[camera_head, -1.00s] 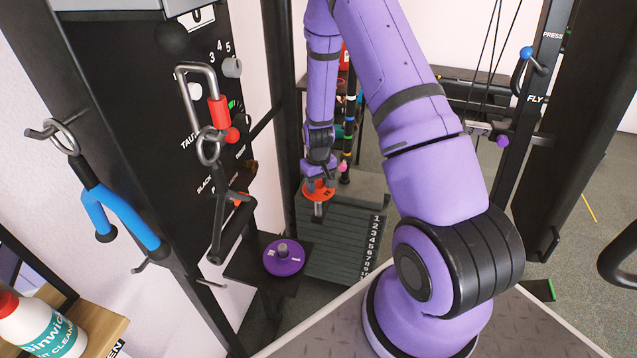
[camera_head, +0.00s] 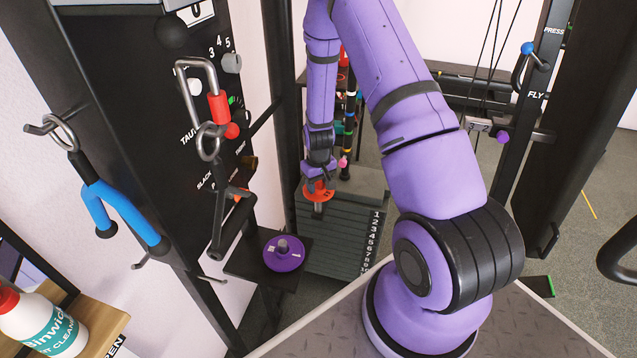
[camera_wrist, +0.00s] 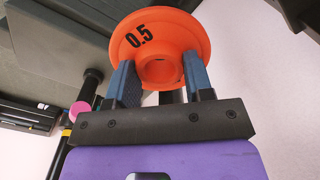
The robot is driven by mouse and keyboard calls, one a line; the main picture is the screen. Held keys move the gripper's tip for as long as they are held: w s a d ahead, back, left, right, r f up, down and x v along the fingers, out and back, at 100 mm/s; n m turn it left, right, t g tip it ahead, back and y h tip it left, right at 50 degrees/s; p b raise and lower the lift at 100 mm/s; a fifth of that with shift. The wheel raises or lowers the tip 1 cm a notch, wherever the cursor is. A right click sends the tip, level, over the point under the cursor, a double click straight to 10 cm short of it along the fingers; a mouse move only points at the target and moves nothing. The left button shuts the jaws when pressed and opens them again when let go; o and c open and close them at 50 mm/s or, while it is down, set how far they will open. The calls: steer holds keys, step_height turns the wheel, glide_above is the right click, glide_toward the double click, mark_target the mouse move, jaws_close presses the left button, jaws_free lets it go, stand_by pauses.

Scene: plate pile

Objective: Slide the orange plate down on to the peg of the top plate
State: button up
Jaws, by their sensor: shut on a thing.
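The orange plate (camera_wrist: 188,25), marked 0.5, is held in my gripper (camera_wrist: 160,82). In the wrist view the two blue-padded fingers are shut on either side of its central collar. In the head view the orange plate (camera_head: 320,193) is seen beneath my wrist, above the weight stack. The grey peg (camera_head: 318,210) shows just below the plate, over the top plate (camera_head: 345,213) of the stack. Whether the peg has entered the plate's hole cannot be told from these views.
A purple plate (camera_head: 284,260) with a grey post through it lies on a black shelf (camera_head: 245,264) left of the stack. A black machine upright (camera_head: 180,140) with hanging handles stands left. A rack (camera_head: 352,110) stands behind my gripper.

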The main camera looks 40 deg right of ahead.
steer(key=shift+f, duration=4.05)
stand_by(1.0)
steer(key=o, duration=1.3)
steer(key=shift+o, duration=0.2)
step_height(320, 180, up, 11)
steer(key=shift+f, duration=0.1)
